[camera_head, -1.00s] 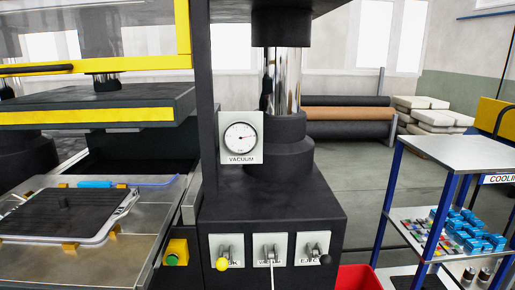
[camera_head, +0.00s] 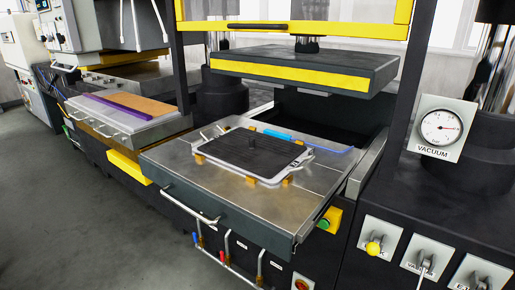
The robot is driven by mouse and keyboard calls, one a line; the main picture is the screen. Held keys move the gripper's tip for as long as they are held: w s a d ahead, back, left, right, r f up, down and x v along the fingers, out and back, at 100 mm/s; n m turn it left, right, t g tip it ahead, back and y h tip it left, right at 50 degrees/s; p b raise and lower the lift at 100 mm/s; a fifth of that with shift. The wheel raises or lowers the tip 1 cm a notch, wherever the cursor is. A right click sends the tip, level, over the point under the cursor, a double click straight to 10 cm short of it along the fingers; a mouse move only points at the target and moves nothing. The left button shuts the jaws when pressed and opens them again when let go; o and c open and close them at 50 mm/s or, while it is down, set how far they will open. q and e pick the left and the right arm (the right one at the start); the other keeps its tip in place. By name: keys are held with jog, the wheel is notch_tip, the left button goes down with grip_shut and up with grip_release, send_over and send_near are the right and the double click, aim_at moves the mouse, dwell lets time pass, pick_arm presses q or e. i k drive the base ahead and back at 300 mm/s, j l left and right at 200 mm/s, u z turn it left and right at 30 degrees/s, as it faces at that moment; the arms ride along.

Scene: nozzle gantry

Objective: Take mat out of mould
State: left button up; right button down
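A black ribbed mat (camera_head: 262,154) lies in a shallow light-grey metal mould (camera_head: 221,165). A small dark knob stands up from the mat's surface near the middle. The mould sits on a steel pull-out plate (camera_head: 190,188) of the press, with small brass-coloured blocks along its edges. The yellow-edged upper platen (camera_head: 290,77) is raised above and behind it, leaving an open gap. Neither of my grippers is in view.
A blue-handled tool (camera_head: 278,136) with a blue hose lies behind the mould. A bar handle (camera_head: 190,205) sticks out at the plate's front. A vacuum gauge (camera_head: 440,127) and levers stand at right. Another press table (camera_head: 120,115) is at left. The left floor is clear.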

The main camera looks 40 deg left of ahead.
aim_at(265, 156)
jog(key=u, duration=1.25)
jog(key=i+j+z, duration=0.15)
jog(key=j+z, duration=0.3)
jog(key=i+j+z, duration=0.1)
jog(key=j+z, duration=0.15)
jog(key=z, duration=0.2)
